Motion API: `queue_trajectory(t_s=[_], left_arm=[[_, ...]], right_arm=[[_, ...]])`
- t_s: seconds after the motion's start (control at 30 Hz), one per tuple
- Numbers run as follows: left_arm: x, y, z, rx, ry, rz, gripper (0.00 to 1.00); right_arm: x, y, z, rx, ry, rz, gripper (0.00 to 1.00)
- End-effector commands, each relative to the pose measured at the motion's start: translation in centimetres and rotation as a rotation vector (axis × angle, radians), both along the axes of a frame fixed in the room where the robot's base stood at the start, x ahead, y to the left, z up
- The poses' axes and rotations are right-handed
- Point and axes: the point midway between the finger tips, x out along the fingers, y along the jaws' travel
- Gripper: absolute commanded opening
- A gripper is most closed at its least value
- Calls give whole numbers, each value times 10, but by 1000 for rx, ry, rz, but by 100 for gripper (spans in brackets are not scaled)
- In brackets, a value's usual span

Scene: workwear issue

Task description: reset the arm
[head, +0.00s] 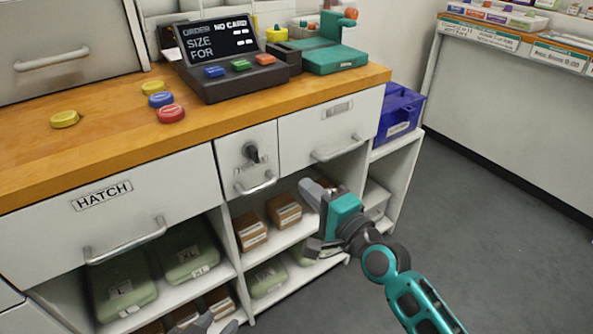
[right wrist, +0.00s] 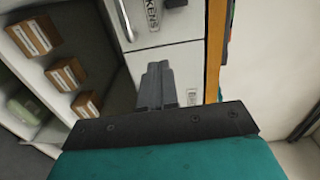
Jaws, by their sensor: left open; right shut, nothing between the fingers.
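My right gripper (head: 312,192) is teal and grey and sits in front of the lower shelves, below the right drawer. Its fingers also show in the right wrist view (right wrist: 157,86), closed together with nothing between them. My left gripper (head: 203,324) shows only as grey fingers at the bottom edge of the head view, in front of the lower left shelf. Its jaws are apart and I see nothing held. Most of it is cut off by the frame.
The wooden counter (head: 105,140) carries a display terminal (head: 225,60), a teal device (head: 333,58) and coloured discs (head: 171,114). Below are a hatch drawer (head: 120,215), shelves with brown boxes (head: 284,209) and green packs (head: 190,257). Grey floor (head: 470,240) is free at right.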

Motion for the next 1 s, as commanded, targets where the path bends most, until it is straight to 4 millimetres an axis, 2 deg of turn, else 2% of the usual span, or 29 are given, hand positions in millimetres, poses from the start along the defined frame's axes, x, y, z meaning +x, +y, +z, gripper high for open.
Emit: queue_trajectory(t_s=[0.13, 0.33, 0.47, 0.57, 0.7, 0.8, 1.0], left_arm=[[0, 0, 3, 1, 2, -1, 43], [-1, 0, 3, 1, 3, -1, 43], [-1, 0, 3, 1, 4, -1, 43], [-1, 0, 3, 0, 4, -1, 43], [-1, -1, 3, 0, 5, 0, 43], [-1, -1, 3, -3, 5, 0, 43], [-1, -2, 3, -8, 5, 4, 43]], right_arm=[[-15, -11, 0, -1, 1, 0, 0], [-20, -15, 0, -2, 0, 0, 0], [-31, -18, -13, -82, -20, -8, 0], [-54, -28, -38, -269, -64, -20, 0], [-100, -54, -82, -664, -140, -14, 0], [-130, -75, -107, -931, -177, 14, 0], [-185, -117, -142, -1379, -212, 126, 0]])
